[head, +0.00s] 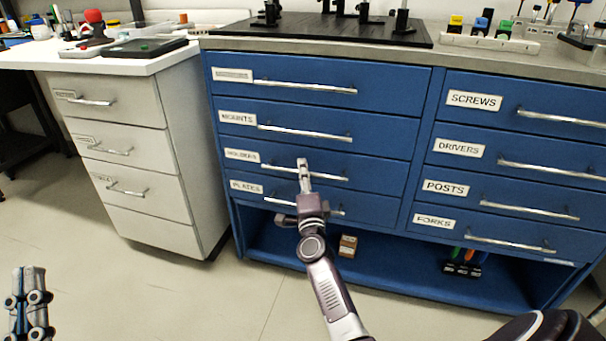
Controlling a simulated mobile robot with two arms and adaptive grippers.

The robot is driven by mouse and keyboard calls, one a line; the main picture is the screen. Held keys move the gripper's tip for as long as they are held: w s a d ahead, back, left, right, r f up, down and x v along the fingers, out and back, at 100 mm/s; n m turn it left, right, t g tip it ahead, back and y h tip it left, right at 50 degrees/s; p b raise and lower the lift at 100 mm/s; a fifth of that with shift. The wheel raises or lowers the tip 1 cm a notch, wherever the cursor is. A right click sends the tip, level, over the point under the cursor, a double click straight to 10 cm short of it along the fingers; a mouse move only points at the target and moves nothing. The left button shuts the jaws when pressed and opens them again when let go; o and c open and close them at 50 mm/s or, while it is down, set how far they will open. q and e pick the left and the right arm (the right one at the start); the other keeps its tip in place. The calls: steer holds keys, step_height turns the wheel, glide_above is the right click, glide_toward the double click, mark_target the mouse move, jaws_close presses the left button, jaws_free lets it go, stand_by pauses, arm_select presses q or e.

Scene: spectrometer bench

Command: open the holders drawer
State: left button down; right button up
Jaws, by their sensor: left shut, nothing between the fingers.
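The holders drawer (375,175) is in the left column of the blue cabinet, third from the top. Its front looks flush with its neighbours, so it is closed. Its label (242,156) is on the left, and its silver bar handle (330,176) runs across the front. My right gripper (303,164) is at the middle of this handle, its narrow fingers overlapping the bar. I cannot tell whether they are closed around it. My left gripper (29,273) is at the bottom left, low over the floor, shut and empty, far from the drawer.
The mounts drawer (385,133) is above and the plates drawer (375,208) below. Several more drawers with bar handles fill the right column. An open shelf below holds a small brown box (348,245). A grey drawer unit (130,150) stands left. Floor in front is clear.

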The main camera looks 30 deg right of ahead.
steer(key=shift+c, duration=0.6)
jaws_close()
steer(key=shift+s+a+f, duration=0.1)
